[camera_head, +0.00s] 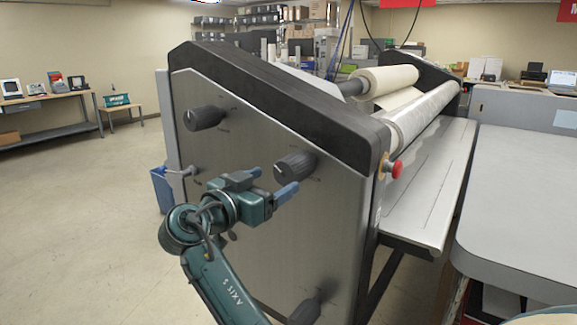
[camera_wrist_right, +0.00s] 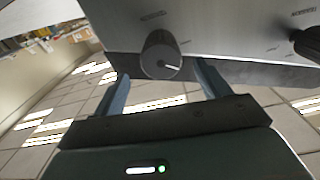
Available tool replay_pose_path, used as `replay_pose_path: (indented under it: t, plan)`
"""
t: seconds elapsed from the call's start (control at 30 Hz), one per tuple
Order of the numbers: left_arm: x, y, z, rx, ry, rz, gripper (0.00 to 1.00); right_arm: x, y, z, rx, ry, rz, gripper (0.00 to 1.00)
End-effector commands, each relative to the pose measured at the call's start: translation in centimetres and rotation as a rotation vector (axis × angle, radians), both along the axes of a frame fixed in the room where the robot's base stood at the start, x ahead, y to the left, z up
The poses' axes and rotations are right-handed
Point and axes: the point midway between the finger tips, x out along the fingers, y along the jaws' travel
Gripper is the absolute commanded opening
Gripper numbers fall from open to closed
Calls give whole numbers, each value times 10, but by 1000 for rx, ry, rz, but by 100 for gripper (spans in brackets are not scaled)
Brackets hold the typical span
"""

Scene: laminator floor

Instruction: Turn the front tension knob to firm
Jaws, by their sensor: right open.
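The front tension knob (camera_head: 295,167) is a dark ribbed knob on the laminator's grey side panel, towards the feed-table end. It also shows in the right wrist view (camera_wrist_right: 160,56), with a white pointer line directed towards the right of that picture. My right gripper (camera_head: 271,184) is open in front of this knob. In the right wrist view its two blue fingers (camera_wrist_right: 162,74) lie either side of the knob's lower part, with visible gaps; I cannot tell whether they reach around it. My left gripper is out of view.
A similar knob (camera_head: 204,117) sits further left on the panel, and another (camera_head: 305,309) is low down. A red button (camera_head: 396,169) projects at the front corner. A blue bin (camera_head: 162,190) stands behind the laminator. The floor at left is open.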

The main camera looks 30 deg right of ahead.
Motion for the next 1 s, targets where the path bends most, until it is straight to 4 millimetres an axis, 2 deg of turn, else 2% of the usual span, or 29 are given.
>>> replay_pose_path:
  t: [0.03, 0.2, 0.4, 0.8, 1.0]
  plan:
    - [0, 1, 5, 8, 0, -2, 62, 4, -11, 4, -4, 2, -3, 75]
    - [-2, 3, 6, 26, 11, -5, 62, 17, -43, 3, -4, 2, -2, 75]
    - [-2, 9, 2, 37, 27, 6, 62, 27, -66, 2, -3, 2, 0, 75]
    - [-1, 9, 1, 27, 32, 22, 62, 31, -73, 0, -1, 2, 2, 75]
    - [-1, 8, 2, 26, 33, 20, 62, 30, -73, 0, -1, 2, 2, 60]
